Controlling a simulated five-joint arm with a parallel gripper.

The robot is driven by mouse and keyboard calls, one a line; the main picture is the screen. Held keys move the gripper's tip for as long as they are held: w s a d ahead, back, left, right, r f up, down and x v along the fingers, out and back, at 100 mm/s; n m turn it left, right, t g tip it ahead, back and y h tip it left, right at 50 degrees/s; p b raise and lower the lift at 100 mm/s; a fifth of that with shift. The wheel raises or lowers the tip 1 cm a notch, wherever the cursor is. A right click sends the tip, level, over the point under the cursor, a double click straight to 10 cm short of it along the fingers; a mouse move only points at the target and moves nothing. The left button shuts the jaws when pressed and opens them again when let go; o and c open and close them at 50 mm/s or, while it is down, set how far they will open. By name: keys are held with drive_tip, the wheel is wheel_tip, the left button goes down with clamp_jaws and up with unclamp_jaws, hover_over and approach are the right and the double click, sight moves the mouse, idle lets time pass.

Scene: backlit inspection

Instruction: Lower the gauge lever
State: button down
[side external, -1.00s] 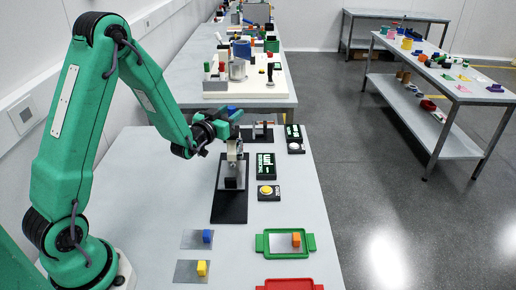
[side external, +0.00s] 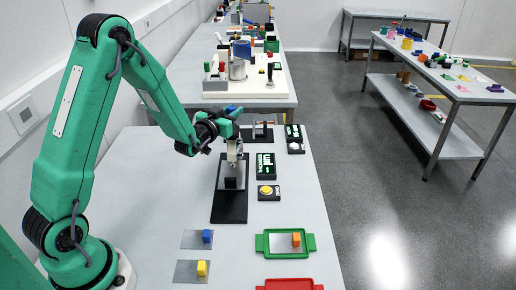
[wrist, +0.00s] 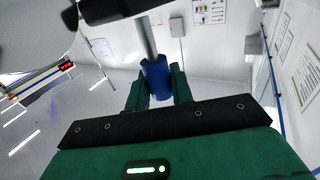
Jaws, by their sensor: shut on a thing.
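The gauge stands on a black base (side external: 229,208) in the middle of the near table, with a grey metal upright (side external: 234,151) and a dark block (side external: 231,183) low on it. My gripper (side external: 232,112) is at the top of the gauge. The gauge lever's blue grip (side external: 231,108) shows at the green fingers. In the wrist view the blue grip (wrist: 156,78) sits on a metal rod between my two green fingers (wrist: 156,90), which are shut on it. The lever's pivot is hard to make out behind my gripper.
Right of the gauge are a black display (side external: 265,166) and a yellow button (side external: 265,191). Another fixture (side external: 262,133) stands behind.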

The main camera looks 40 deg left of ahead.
drive_tip(key=shift+d, duration=0.1)
drive_tip(key=shift+s+d+f+m+t, duration=0.1)
drive_tip(key=shift+s+d+m+t, duration=0.3)
drive_tip(key=shift+t, duration=0.25)
drive_tip(key=shift+s+d+f+m+t, duration=0.1)
drive_tip(key=shift+s+d+m+t, duration=0.15)
drive_tip(key=shift+m+t, duration=0.35)
drive_tip(key=c, duration=1.3)
unclamp_jaws()
drive_tip(key=shift+o, duration=0.2)
drive_tip(key=shift+s, duration=0.2)
drive_tip(key=v, duration=0.7)
drive_tip(key=shift+s, duration=0.25)
drive_tip(key=shift+d+f, duration=0.1)
drive_tip(key=shift+f, duration=0.05)
